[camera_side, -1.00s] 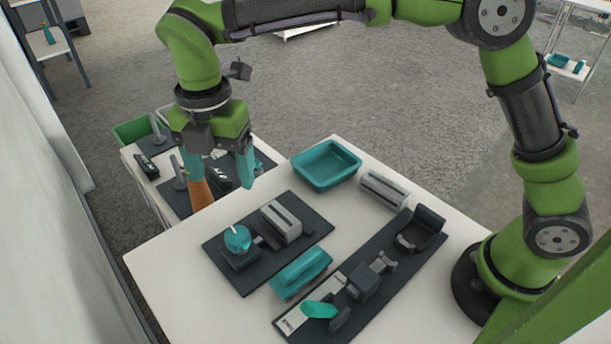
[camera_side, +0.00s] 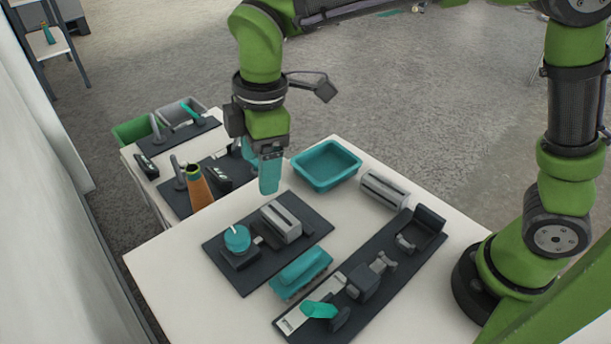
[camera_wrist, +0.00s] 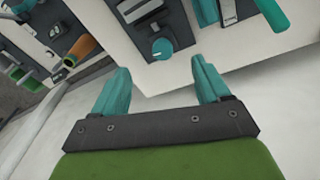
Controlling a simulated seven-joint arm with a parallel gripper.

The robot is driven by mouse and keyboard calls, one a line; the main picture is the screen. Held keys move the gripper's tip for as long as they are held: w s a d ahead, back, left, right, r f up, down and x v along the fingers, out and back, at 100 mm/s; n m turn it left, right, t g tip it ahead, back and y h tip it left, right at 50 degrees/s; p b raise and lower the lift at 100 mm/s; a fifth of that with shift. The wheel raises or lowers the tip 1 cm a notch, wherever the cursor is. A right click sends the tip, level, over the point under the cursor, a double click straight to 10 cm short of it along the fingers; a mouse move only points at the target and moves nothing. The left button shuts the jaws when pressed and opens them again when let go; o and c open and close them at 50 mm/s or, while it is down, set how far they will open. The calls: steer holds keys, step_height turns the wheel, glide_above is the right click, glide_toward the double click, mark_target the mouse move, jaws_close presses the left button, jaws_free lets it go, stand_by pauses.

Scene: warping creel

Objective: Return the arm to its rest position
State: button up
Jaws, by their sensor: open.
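My gripper (camera_side: 269,172) has teal fingers and hangs pointing down over the back left edge of the white table (camera_side: 185,262), left of the teal tray. In the wrist view my gripper (camera_wrist: 160,85) has its two fingers spread apart with nothing between them. The arm's green links rise from it and run off the top of the side view. An orange-brown cone (camera_side: 198,187) stands on the side table, left of the gripper and apart from it. The cone also shows in the wrist view (camera_wrist: 82,47).
A teal tray (camera_side: 296,172) stands right of the gripper. Dark mats carry a teal-topped device (camera_side: 237,240), a grey block (camera_side: 281,221) and other fixtures. A teal block (camera_side: 301,270) lies between the mats. The side table holds several tools and a grey bin (camera_side: 181,110).

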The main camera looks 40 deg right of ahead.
steer(key=s+d+r+m+t, duration=0.1)
steer(key=s+d+m+t, duration=0.1)
steer(key=s+d+m, duration=0.2)
steer(key=s+d+r+m+t, duration=0.1)
steer(key=s+d+m, duration=0.3)
steer(key=d+m, duration=0.4)
steer(key=s+d+r+m+t+y, duration=0.1)
steer(key=s+d+m+t, duration=0.2)
steer(key=d+m, duration=0.3)
steer(key=s+d, duration=0.1)
steer(key=d, duration=0.2)
steer(key=shift+d+r+m, duration=0.3)
steer(key=shift+d, duration=0.05)
